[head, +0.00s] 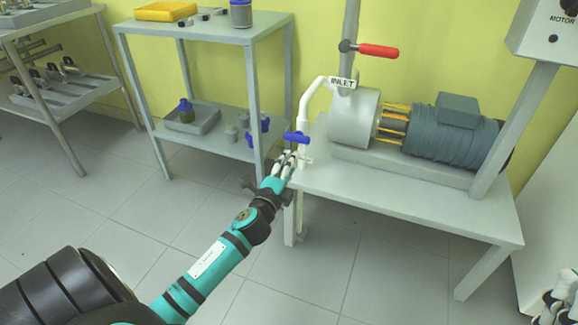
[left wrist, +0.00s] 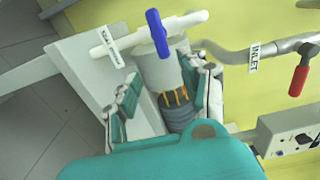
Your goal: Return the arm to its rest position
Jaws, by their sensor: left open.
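My left arm reaches in from the lower left in the head view. In the left wrist view, the open fingers (left wrist: 168,75) spread on either side of the pump, with the blue handle (left wrist: 157,33) beyond the tips. I cannot tell whether a finger touches the valve. Part of what looks like my right gripper (head: 557,300) shows at the lower right edge; its jaws are unclear.
The pump bench (head: 400,205) stands right of the gripper, carrying the motor (head: 450,133) and a red-handled lever (head: 378,51). A grey shelf cart (head: 215,33) with a yellow tray (head: 165,11) stands behind left. Floor around my left forearm is clear.

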